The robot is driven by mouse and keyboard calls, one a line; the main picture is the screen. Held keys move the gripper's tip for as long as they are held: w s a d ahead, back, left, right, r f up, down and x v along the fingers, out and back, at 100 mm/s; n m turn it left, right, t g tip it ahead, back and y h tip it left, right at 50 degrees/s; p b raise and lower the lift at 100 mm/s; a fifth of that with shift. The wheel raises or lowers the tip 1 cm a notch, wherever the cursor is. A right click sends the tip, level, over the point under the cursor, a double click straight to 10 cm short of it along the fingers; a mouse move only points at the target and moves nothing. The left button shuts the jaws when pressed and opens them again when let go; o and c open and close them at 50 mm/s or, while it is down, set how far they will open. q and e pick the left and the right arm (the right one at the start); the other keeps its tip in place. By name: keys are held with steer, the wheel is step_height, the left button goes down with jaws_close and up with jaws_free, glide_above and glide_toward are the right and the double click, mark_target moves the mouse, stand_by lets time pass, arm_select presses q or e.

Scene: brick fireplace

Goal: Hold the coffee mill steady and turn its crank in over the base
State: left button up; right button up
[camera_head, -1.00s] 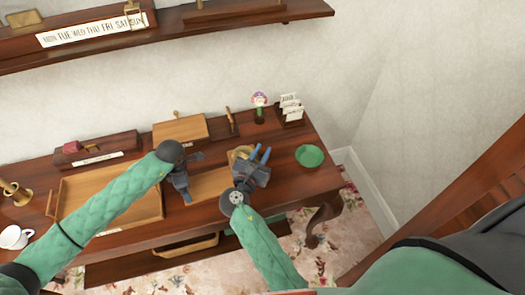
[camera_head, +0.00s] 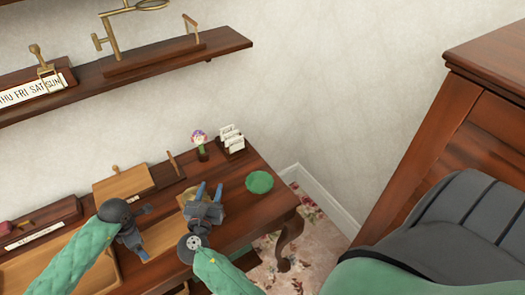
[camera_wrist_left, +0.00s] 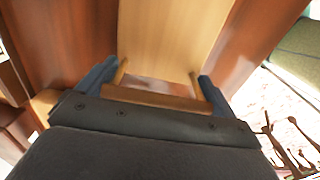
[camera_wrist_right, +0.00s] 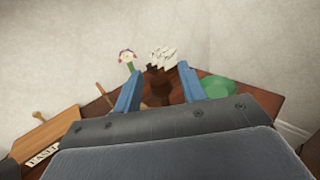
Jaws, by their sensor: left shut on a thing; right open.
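My left gripper (camera_head: 143,254) is low over the table; the left wrist view shows its blue fingers at the ends of a wooden bar (camera_wrist_left: 155,97) fixed to a pale board (camera_wrist_left: 170,40). It is shut on this bar. My right gripper (camera_head: 209,191) is open, pointing away toward the back of the table. A tan, brassy thing (camera_head: 187,198) beside it is mostly hidden by the gripper; it may be the coffee mill, but I cannot make out its crank or base. In the right wrist view, brown shapes (camera_wrist_right: 158,88) show between the open fingers.
A green bowl (camera_head: 260,182) is at the right. A wall shelf (camera_head: 150,73) hangs above, and a tall wooden cabinet (camera_head: 485,105) stands right.

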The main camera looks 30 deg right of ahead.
steer(key=shift+w+d+n+t+y, duration=0.35)
steer(key=shift+n+t+y, duration=0.3)
steer(key=shift+y, duration=0.3)
steer(key=shift+w+d+n+t+y, duration=0.35)
steer(key=shift+n+t+y, duration=0.2)
steer(key=shift+n+y, duration=0.3)
steer(key=v, duration=1.2)
steer(key=s+d+f+n+g, duration=0.1)
steer(key=s+d+f+g, duration=0.1)
steer(key=d+f, duration=0.7)
steer(key=s+d+f+g, duration=0.3)
steer(key=s+d+f, duration=0.1)
steer(key=d+f, duration=0.6)
steer(key=shift+s+d+f+n, duration=0.25)
steer(key=shift+d+n, duration=0.15)
steer(key=shift+d, duration=0.3)
steer(key=shift+c, duration=0.4)
